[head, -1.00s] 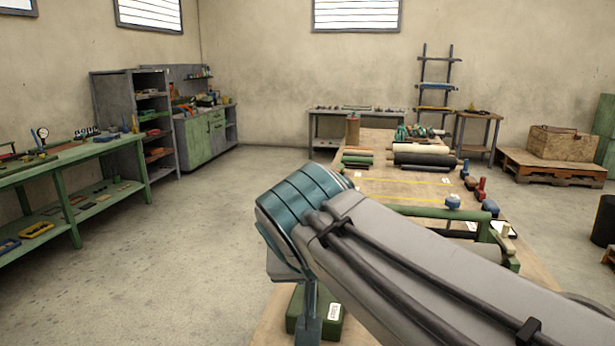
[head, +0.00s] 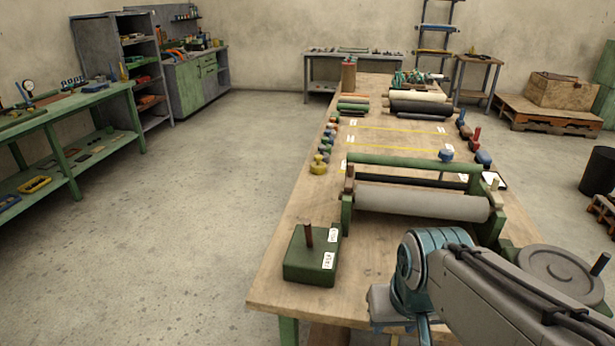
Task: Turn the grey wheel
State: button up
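The grey wheel (head: 549,272) is at the right of the head view, beside the right end of the green roller frame (head: 346,214). It is a round disc with a dark upright handle (head: 599,264) near its right edge. A grey roller (head: 420,203) lies across the frame. My arm reaches in from the lower right, and its grey link covers part of the wheel's lower left side. My gripper is not clearly seen; the arm's end runs out of the picture at the bottom, left of the wheel.
A green box (head: 309,261) with a brown post stands at the table's near left corner. Coloured small items (head: 319,164) line the left edge. Several rolls (head: 418,105) lie at the back. The wooden table (head: 275,283) is bare between the box and its front edge.

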aim_at(566, 272)
jog(key=u, duration=1.8)
jog(key=k, duration=1.7)
jog(key=z, duration=2.15)
jog(key=i, duration=0.5)
jog(key=z, duration=0.05)
